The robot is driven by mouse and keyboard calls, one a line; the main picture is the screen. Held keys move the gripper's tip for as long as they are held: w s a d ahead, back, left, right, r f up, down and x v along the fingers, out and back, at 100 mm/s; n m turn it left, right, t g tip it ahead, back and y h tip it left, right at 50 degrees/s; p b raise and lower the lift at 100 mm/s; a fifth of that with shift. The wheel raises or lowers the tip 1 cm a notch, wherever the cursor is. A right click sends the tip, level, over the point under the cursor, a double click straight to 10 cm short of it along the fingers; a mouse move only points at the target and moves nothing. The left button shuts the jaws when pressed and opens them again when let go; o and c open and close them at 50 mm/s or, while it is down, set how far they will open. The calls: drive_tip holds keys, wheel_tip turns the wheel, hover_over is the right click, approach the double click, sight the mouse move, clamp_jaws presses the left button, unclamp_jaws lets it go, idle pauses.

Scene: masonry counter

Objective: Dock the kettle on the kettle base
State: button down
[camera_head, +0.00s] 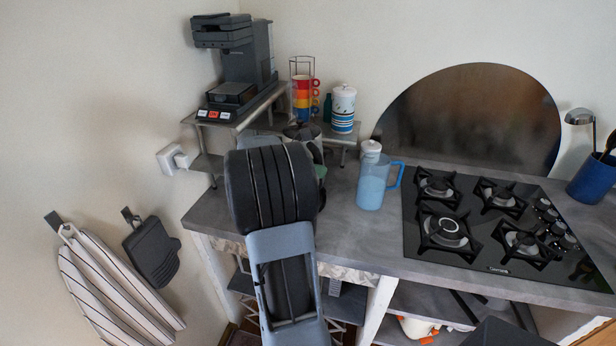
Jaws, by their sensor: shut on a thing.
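My arm fills the lower middle of the head view, and its thick black joint stands in front of the left part of the counter. My gripper's jaws are hidden behind it, so I cannot see what they hold. A silver vessel with a dark top, which looks like the kettle (304,133), shows partly just above and right of the black joint. Its lower part is hidden, and I cannot tell whether it stands on something or is held. I cannot make out the kettle base.
A blue jug (371,187) stands on the grey counter (345,238), left of the black gas hob (470,258). A coffee machine (240,55), stacked coloured mugs (301,97) and a striped canister (343,108) stand on raised shelves behind. A blue utensil pot (590,182) stands far right.

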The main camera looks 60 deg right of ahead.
drive_tip(key=shift+w+f+b, duration=0.15)
drive_tip(key=shift+f+b, duration=0.2)
drive_tip(key=shift+f, duration=0.1)
drive_tip(key=shift+f+b, duration=2.4)
drive_tip(key=shift+f, duration=0.25)
drive_tip(key=shift+a+p, duration=0.1)
drive_tip(key=shift+p, duration=0.35)
drive_tip(key=shift+f+b, duration=0.4)
drive_tip(key=shift+f, duration=0.15)
drive_tip(key=c, duration=1.3)
unclamp_jaws()
drive_tip(key=shift+o, duration=0.3)
drive_tip(key=shift+f, duration=0.2)
drive_tip(key=p+v, duration=0.5)
drive_tip(key=v, duration=0.6)
